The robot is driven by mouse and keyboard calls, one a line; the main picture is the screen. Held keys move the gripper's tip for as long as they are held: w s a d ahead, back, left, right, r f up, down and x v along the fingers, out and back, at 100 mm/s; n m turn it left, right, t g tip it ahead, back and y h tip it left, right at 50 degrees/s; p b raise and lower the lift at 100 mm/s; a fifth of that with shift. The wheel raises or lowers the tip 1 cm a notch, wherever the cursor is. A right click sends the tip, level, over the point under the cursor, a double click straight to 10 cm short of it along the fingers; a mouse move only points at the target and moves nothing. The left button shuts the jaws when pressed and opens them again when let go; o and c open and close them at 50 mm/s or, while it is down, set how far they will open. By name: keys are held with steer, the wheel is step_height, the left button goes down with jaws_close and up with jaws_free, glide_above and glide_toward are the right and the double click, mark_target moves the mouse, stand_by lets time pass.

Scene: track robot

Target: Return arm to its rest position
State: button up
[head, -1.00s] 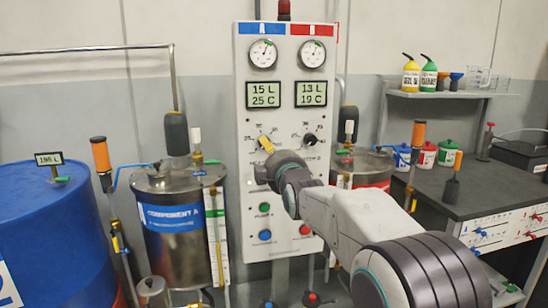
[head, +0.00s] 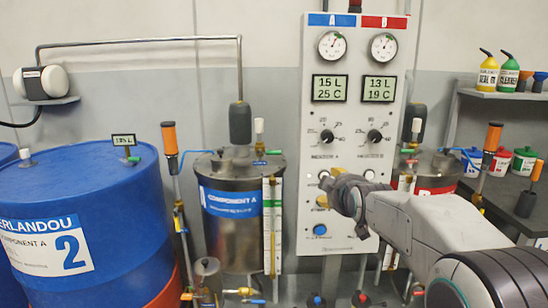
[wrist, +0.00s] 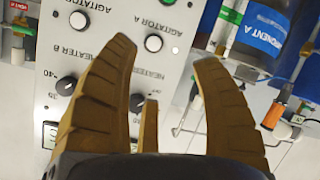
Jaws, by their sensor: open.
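My gripper (wrist: 165,75) shows in the wrist view with its tan fingers spread apart, open and with nothing between them. In the head view my gripper (head: 325,190) is in front of the lower part of the white control panel (head: 312,120), left of my forearm. My arm reaches in from the lower right. The panel also shows in the wrist view (wrist: 60,25), upside down, with its knobs and white agitator buttons. I cannot tell the exact gap between fingers and panel.
A blue drum (head: 130,215) marked 2 stands at the left. The steel Component A tank (head: 240,240) stands left of the panel. A second tank (head: 438,172) is partly hidden behind my arm. A shelf with bottles (head: 487,72) is at the right.

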steer(key=s+f+m+g, duration=0.3)
steer(key=s+f+g, duration=0.25)
steer(key=f, duration=0.55)
steer(key=s+f+m+g, duration=0.25)
steer(key=s+f, duration=0.25)
steer(key=s, duration=0.5)
steer(key=s+f+m+g, duration=0.1)
steer(key=s+f+g, duration=0.35)
steer(key=s, duration=1.95)
step_height(320, 180, up, 19)
steer(key=t+p, duration=0.2)
steer(key=p, duration=1.3)
steer(key=shift+s+d+f, duration=0.15)
steer(key=shift+s+d, duration=0.05)
steer(key=shift+s, duration=0.2)
